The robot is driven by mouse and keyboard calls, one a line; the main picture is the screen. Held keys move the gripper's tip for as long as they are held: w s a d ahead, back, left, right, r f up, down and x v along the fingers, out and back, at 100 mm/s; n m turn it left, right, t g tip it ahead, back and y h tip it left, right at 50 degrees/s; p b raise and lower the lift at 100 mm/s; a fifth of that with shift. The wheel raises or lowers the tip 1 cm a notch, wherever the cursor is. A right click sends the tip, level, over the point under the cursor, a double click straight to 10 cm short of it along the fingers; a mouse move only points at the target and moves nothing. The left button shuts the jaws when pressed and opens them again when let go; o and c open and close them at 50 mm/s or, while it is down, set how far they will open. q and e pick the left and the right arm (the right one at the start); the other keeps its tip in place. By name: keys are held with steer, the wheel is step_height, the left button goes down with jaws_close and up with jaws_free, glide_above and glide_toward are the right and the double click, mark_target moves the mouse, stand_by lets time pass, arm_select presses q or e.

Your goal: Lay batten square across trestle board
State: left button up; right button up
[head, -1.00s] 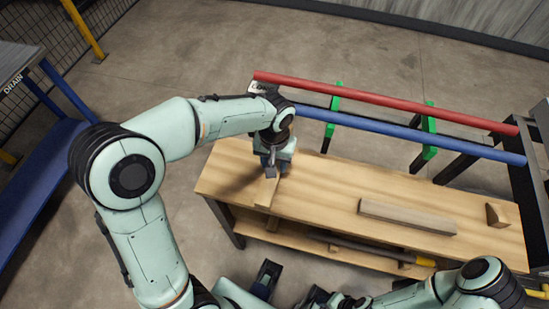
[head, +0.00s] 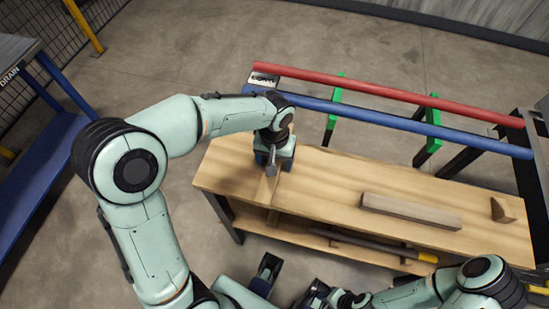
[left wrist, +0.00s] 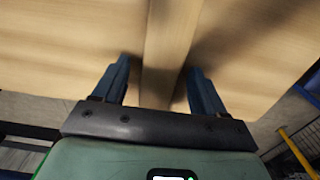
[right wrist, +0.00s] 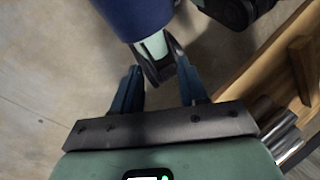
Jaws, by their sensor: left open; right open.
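The batten (head: 264,190) is a pale wooden strip lying across the left end of the trestle board (head: 322,180), running front to back. My left gripper (head: 273,163) is over its middle, pointing down. In the left wrist view the batten (left wrist: 167,45) passes between the open fingers of the left gripper (left wrist: 159,68), with a gap on each side. Its far end is hidden under the gripper in the head view. My right gripper (head: 267,270) is low in front of the bench; in the right wrist view its fingers (right wrist: 163,85) are open and empty.
A greyish wooden bar (head: 410,211) and a small wedge (head: 502,210) lie on the board's right half. A red rail (head: 390,95) and a blue rail (head: 400,128) run behind it. A dark bar with a yellow end (head: 385,251) lies on the lower shelf.

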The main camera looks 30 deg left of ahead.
arm_select(q)
step_height(320, 180, up, 13)
steer(key=p, duration=0.2)
steer(key=shift+r, duration=0.2)
stand_by(0.5)
